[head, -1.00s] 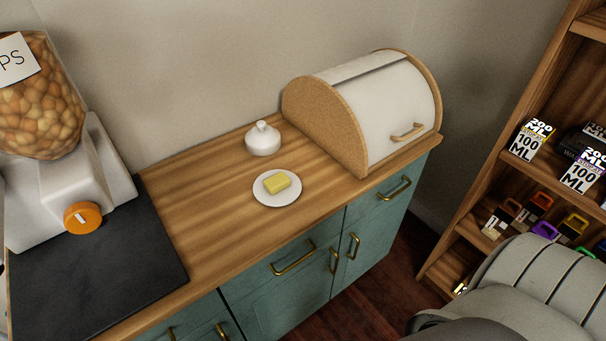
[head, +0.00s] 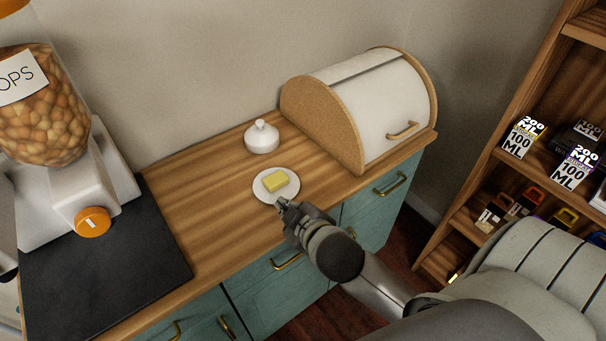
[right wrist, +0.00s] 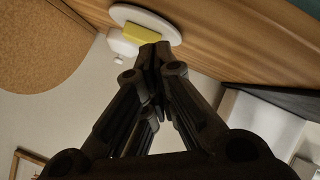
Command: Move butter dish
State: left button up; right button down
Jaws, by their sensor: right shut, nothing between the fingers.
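A white round dish (head: 262,191) with a block of yellow butter (head: 276,181) lies on the wooden counter. A white lid with a knob (head: 262,138) stands apart, just behind it. My right gripper (head: 281,203) is shut and empty at the counter's front edge, close in front of the dish. In the right wrist view the closed fingertips (right wrist: 155,50) point at the dish (right wrist: 169,27) and butter (right wrist: 146,36), with the lid (right wrist: 120,44) beside them. Whether the fingers touch the dish I cannot tell. My left gripper is not seen.
A white bread box (head: 380,105) with cork sides is closed at the right of the counter. A dispenser (head: 45,105) stands on a dark slab (head: 100,280) at the left. A wooden shelf (head: 515,100) with boxes is at right. Bare counter lies left of the dish.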

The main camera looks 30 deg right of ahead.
jog(key=w+a+r+n+t+y, duration=0.1)
jog(key=w+a+r+n+t, duration=0.1)
jog(key=w+r+n+t, duration=0.5)
jog(key=w+a+r+n+g+y, duration=0.1)
jog(key=a+r+n+g+y, duration=0.1)
jog(key=a+r+n+y, duration=1)
jog(key=n+g+h, duration=1)
jog(key=n+g, duration=0.5)
jog(key=n, duration=0.6)
send_near(300, 185)
jog(key=s+d+r, duration=0.3)
jog(key=d, duration=0.1)
jog(key=p+x, duration=0.1)
jog(key=x, duration=0.2)
jog(key=p+x, duration=0.1)
jog(key=x, duration=0.5)
jog(key=shift+a+f+p, duration=0.1)
jog(key=shift+a+p, duration=0.2)
jog(key=shift+p, duration=0.1)
jog(key=shift+w+a+p, duration=0.7)
jog(key=shift+w+a, duration=0.35)
jog(key=shift+a, duration=0.1)
jog(key=shift+w+a+f, duration=0.15)
jog(key=shift+w+a, duration=0.15)
jog(key=shift+a, duration=0.05)
